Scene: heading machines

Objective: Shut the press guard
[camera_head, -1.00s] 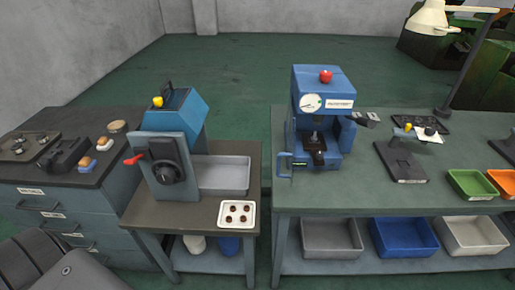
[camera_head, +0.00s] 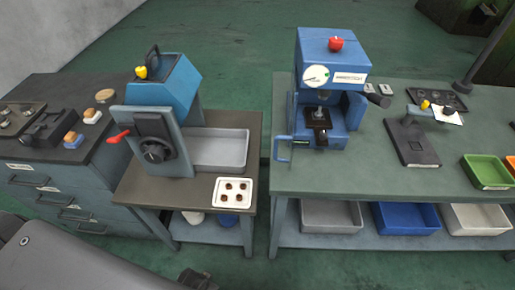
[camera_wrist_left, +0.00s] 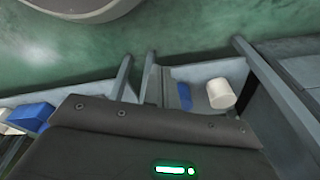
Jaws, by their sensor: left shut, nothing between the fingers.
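The blue press (camera_head: 333,75) stands on the right bench, with a round gauge and a red knob on top. Its guard (camera_head: 283,148) appears as a thin frame with a blue handle at the press's left side. It stands swung out toward me, and the front of the press around its black table (camera_head: 319,128) is uncovered. My left gripper (camera_head: 196,280) shows only as a dark part at the bottom edge, low in front of the left stand and well apart from the guard. It is shut and empty. My right gripper is out of view.
A blue-topped machine with a red lever (camera_head: 155,140) stands on the left stand, with a grey tray (camera_head: 218,150) and a white plate (camera_head: 233,193). Grey, blue and white bins (camera_head: 405,218) fill the right bench's shelf. A narrow gap separates stand and bench.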

